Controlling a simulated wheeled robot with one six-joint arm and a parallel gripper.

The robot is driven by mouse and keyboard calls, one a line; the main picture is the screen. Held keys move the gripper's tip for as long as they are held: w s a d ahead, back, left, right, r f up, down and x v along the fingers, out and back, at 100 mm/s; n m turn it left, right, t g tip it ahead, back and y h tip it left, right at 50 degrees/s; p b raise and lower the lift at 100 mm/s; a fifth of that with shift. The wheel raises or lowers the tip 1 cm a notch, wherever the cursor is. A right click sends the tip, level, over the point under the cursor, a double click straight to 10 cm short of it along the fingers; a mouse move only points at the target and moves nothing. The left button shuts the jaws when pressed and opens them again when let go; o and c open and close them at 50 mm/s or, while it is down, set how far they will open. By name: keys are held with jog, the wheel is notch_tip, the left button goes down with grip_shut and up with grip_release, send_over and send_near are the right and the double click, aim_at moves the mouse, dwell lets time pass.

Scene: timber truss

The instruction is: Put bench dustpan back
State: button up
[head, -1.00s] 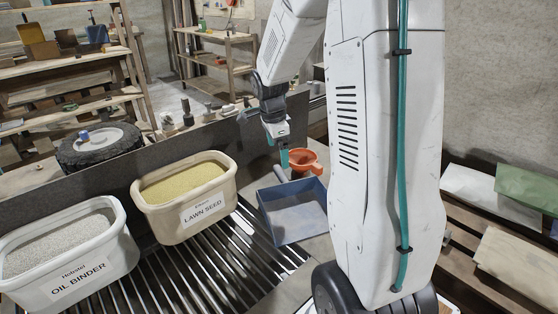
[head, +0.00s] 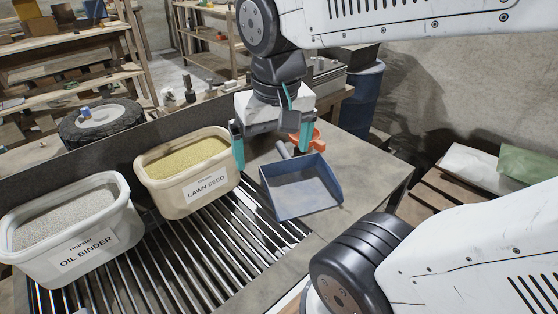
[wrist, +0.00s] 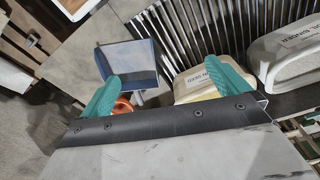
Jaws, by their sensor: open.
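The blue dustpan (head: 300,187) lies on the grey bench top, right of the slatted grate, its wide pan toward me and its grey handle (head: 283,150) pointing away. My gripper (head: 272,150) is open and empty, its teal fingers spread wide above the handle end. In the wrist view the dustpan (wrist: 128,60) shows beyond and between the fingertips of my gripper (wrist: 165,85). There is a clear gap between the fingers and the dustpan as far as I can tell.
An orange funnel (head: 305,138) stands close behind the dustpan, near the right finger. The lawn seed tub (head: 205,188) stands close left of the gripper, the oil binder tub (head: 85,250) further left. Bare bench top (head: 365,170) lies right of the dustpan.

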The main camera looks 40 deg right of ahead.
jog(key=shift+s+a+f+n, duration=0.1)
jog(key=shift+s+a+n, duration=0.2)
jog(key=shift+s+n, duration=0.35)
jog(key=shift+s+a+f+n, duration=0.1)
jog(key=shift+s+a+n, duration=0.2)
jog(key=shift+s+n, duration=0.3)
jog(key=shift+s+a+n, duration=0.3)
jog(key=shift+s+n, duration=0.15)
jog(key=shift+s, duration=0.35)
